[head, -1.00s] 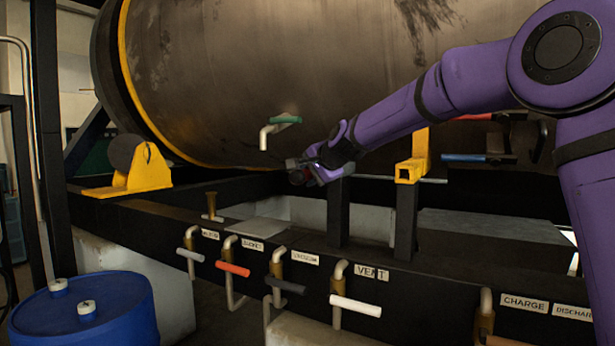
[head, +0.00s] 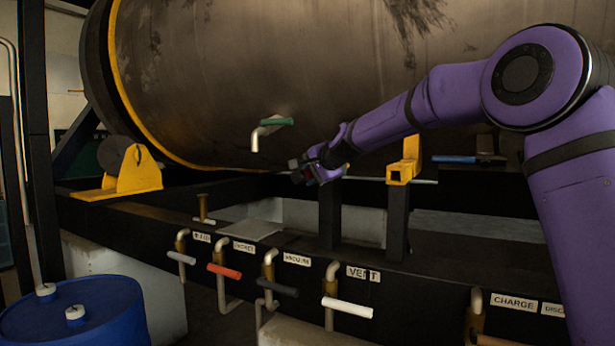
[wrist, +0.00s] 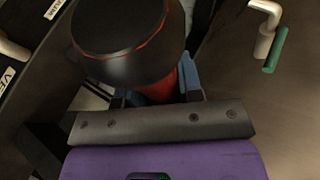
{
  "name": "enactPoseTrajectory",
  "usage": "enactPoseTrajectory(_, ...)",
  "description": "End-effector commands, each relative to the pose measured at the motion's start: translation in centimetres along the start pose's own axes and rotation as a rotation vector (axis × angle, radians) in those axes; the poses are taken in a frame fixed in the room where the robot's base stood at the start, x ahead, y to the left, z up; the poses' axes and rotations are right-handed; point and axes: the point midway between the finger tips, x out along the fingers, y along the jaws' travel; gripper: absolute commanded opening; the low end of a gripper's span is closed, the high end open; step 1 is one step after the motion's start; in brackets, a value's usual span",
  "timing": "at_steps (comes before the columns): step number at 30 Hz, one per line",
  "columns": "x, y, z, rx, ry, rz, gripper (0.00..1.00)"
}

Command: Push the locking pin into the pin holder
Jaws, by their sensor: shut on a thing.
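My gripper (head: 308,172) is left of the yellow square-tube bracket, which looks like the pin holder (head: 404,165), in the head view. In the wrist view its blue fingers (wrist: 160,94) are shut on a thick dark round piece with red on its side, apparently the head of the locking pin (wrist: 130,40). A thin grey rod (head: 425,181) runs level by the bracket and shows on its right side. It lines up roughly with my gripper, but I cannot tell whether it joins the held piece or passes through the bracket.
A large tank (head: 270,75) fills the back. A pipe with a green handle (head: 276,122) sticks out above and left of my gripper. Several valve handles, one white (head: 347,307), line the black frame below. A blue drum (head: 110,310) stands at lower left.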

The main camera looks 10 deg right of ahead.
Motion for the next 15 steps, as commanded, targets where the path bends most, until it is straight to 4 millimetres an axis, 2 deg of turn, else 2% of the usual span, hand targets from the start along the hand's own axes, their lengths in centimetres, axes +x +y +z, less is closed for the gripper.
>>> enactPoseTrajectory(15, 0.8, -0.2, -2.2, -0.001, 0.001, -0.003, 0.0)
